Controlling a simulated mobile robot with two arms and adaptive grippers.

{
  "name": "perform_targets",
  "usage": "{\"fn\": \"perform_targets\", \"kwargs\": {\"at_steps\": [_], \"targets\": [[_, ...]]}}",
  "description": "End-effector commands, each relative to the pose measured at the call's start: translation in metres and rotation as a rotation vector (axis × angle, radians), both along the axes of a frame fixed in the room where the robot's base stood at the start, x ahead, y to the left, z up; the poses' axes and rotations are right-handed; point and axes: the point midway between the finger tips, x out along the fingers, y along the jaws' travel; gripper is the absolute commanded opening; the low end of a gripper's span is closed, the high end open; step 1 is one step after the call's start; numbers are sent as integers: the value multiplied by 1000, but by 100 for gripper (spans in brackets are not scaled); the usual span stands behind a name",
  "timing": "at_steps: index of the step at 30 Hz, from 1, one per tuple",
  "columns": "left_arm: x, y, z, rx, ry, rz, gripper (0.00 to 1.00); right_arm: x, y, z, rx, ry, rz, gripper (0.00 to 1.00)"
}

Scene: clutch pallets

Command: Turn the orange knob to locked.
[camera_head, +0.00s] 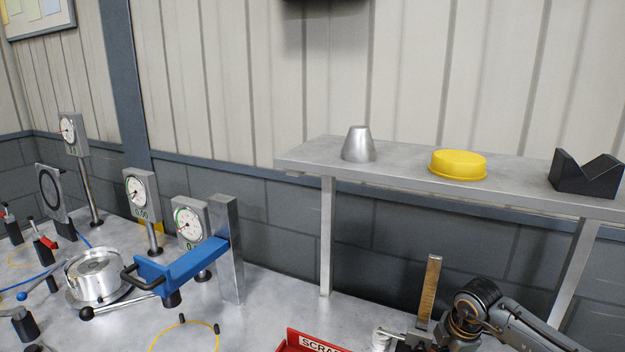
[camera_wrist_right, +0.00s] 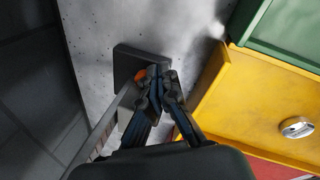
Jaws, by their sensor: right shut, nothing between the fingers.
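The orange knob (camera_wrist_right: 140,75) shows in the right wrist view as a small orange patch against a dark square block (camera_wrist_right: 126,61). My right gripper's fingertips partly cover it. My right gripper (camera_wrist_right: 160,76) is shut with nothing between its fingers, its tips right beside the knob. I cannot tell whether they touch it. The knob's pointer and any locked mark are not visible. In the head view I cannot make out the knob; my right arm (camera_head: 480,301) is at the lower right. My left gripper is in neither view.
A yellow box (camera_wrist_right: 228,92) and a green one (camera_wrist_right: 285,30) stand right of the gripper in the wrist view. In the head view, an upright brass-faced scale (camera_head: 428,288) stands beside my arm, a red scrap bin (camera_head: 308,343) left of it, and a grey shelf (camera_head: 400,167) above.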

Motion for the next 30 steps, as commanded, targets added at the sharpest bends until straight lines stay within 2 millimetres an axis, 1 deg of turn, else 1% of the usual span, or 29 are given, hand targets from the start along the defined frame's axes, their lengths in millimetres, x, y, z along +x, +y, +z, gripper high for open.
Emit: {"fn": "perform_targets", "kwargs": {"at_steps": [1, 4, 18, 30], "targets": [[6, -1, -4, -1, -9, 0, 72, 0, 0, -5, 0, -1, 0, 0], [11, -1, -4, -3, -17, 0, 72, 0, 0, -6, 0, -1, 0, 0], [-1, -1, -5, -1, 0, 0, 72, 1, 1, -6, 1, -1, 0, 0], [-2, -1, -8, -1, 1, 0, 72, 6, 4, -6, 2, -2, 1, 0]]}}
